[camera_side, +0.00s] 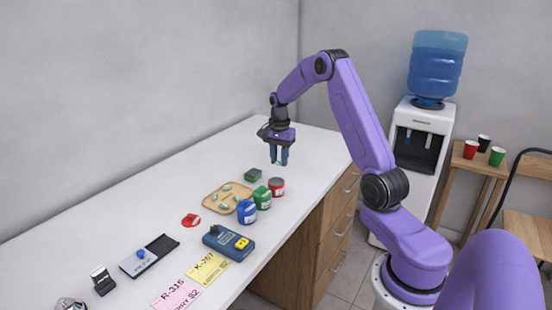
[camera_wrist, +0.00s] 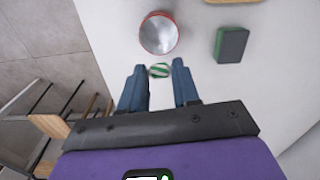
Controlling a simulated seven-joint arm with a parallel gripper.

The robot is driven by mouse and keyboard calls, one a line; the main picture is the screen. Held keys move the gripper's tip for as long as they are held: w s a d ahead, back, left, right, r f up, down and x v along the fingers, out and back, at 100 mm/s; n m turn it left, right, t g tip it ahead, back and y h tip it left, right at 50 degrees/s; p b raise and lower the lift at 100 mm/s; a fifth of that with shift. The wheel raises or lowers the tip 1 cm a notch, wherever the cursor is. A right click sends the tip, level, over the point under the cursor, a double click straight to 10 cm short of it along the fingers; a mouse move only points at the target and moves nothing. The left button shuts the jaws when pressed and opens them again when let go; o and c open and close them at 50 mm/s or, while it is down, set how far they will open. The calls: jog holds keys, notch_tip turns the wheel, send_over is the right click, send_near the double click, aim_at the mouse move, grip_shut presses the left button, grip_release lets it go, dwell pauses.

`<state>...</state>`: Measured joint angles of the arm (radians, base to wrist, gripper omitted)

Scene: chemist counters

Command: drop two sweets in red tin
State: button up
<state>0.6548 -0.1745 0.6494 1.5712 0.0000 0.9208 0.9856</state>
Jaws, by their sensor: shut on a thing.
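The red tin (camera_side: 276,186) stands open on the white counter. The wrist view looks into the tin (camera_wrist: 159,34), and its inside looks bare and grey. My gripper (camera_side: 280,162) is above the counter, a little behind the tin. In the wrist view my gripper (camera_wrist: 159,69) is shut on a green-and-white striped sweet (camera_wrist: 159,71), held between the blue fingertips beside the tin's rim and apart from it. In the side view the fingers hide this sweet. Several pale green sweets (camera_side: 224,206) lie on the wooden tray (camera_side: 208,203).
A green tin (camera_side: 261,197) and a blue tin (camera_side: 247,212) stand near the red tin. A dark green-edged block (camera_side: 253,175) is behind the tray. A red lid (camera_side: 191,220) and a blue meter (camera_side: 228,242) lie nearer. The counter's far end is clear.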

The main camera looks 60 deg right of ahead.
aim_at(279, 162)
jog(key=shift+f, duration=2.6)
jog(key=o, duration=1.1)
notch_tip(279, 162, up, 18)
jog(key=shift+f, duration=0.25)
jog(key=shift+a, duration=0.1)
